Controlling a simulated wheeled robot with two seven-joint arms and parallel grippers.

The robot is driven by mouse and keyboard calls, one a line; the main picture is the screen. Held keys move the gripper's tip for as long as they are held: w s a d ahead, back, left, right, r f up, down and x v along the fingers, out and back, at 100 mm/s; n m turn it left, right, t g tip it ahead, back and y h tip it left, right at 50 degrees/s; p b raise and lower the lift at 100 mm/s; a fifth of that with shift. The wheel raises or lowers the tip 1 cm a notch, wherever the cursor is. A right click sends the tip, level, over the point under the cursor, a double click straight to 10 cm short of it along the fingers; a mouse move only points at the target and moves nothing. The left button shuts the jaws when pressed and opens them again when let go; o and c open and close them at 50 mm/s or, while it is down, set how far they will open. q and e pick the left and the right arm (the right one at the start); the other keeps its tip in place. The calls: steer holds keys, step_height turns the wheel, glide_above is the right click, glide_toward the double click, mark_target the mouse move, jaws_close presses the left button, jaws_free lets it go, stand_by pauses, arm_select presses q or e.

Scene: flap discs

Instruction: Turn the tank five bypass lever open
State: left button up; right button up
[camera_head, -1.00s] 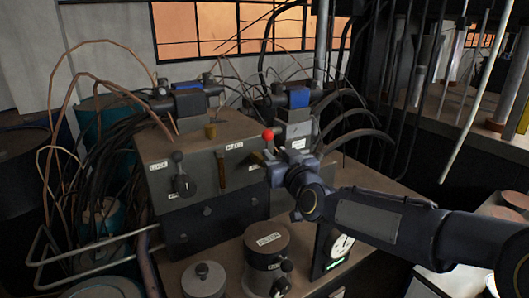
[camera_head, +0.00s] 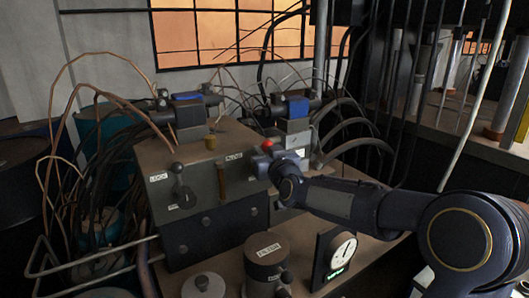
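A lever with a red ball knob (camera_head: 267,144) stands at the right front corner of a grey box (camera_head: 155,220) on the bench. I cannot read a tank five label on it. My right gripper (camera_head: 264,163) is right at this lever, just below the red knob. Its fingers are small and dark here, so I cannot tell whether they touch or grip the lever. A black-knobbed lever (camera_head: 178,180) is on the box's left front, beside a plate that seems to read LOCK (camera_head: 157,177). A brown upright handle (camera_head: 221,180) is between them. My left gripper is out of view.
A FILTER canister (camera_head: 265,262), a round gauge (camera_head: 343,251) and a low metal cap (camera_head: 203,287) stand in front of the box. Blue-topped valves (camera_head: 187,106) with many hoses and cables crowd behind it. Bench surface shows right of the box.

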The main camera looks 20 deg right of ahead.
jaws_close()
steer(key=shift+r, duration=0.1)
